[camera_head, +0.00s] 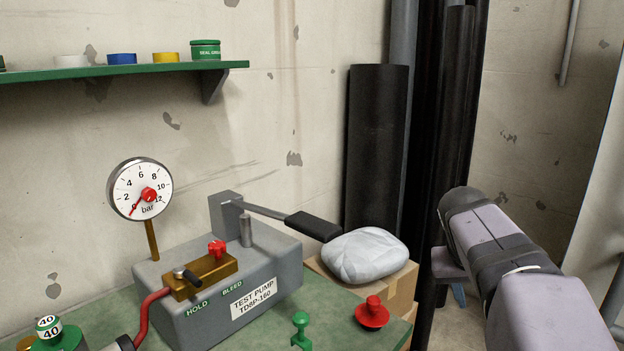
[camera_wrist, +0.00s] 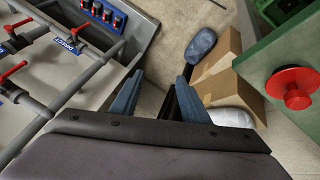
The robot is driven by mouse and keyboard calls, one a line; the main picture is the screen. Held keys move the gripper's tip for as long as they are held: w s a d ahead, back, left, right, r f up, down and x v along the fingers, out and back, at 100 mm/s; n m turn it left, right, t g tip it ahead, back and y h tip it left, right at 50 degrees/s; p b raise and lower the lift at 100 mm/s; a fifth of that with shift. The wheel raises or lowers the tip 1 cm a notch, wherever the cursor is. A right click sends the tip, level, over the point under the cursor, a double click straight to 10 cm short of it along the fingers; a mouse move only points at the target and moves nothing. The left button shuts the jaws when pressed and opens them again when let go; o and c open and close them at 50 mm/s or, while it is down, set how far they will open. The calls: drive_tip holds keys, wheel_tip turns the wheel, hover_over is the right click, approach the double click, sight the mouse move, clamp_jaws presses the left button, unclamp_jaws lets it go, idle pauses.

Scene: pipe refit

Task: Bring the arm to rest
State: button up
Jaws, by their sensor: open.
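My gripper (camera_wrist: 156,98) shows in the wrist view with its two blue-grey fingers apart and nothing between them. Beneath it are the floor and a dark bar or handle, partly hidden by the gripper. In the head view my arm stands at the right, clear of the bench (camera_head: 325,332), and the gripper end is mostly hidden behind it. The test pump (camera_head: 235,290) sits on the bench with its lever out to the right. The gauge (camera_head: 140,188) needle points near 0.
A red knob (camera_head: 372,312) stands on the bench's right edge, also in the wrist view (camera_wrist: 293,88). Cardboard boxes (camera_wrist: 221,66) and a grey-white bundle (camera_head: 364,255) are beside the bench. Pipes with red valves (camera_wrist: 14,72) lie left in the wrist view. Dark tall pipes (camera_head: 377,150) lean behind.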

drive_tip(key=s+a+f+n+g+y+p, duration=0.2)
drive_tip(key=s+a+f+y+p, duration=0.15)
drive_tip(key=s+a+p, duration=0.55)
drive_tip(key=s+a+f+n+g+y+p, duration=0.15)
drive_tip(key=s+a+f+p, duration=0.25)
drive_tip(key=s+a+p, duration=0.5)
wheel_tip(320, 180, up, 32)
drive_tip(key=a+p, duration=0.1)
drive_tip(key=p, duration=2.8)
drive_tip(key=shift+n, duration=0.35)
drive_tip(key=f+b, duration=0.3)
drive_tip(key=s+f+b, duration=0.1)
drive_tip(key=f+b, duration=0.1)
drive_tip(key=shift+a+f, duration=0.15)
drive_tip(key=shift+f, duration=0.1)
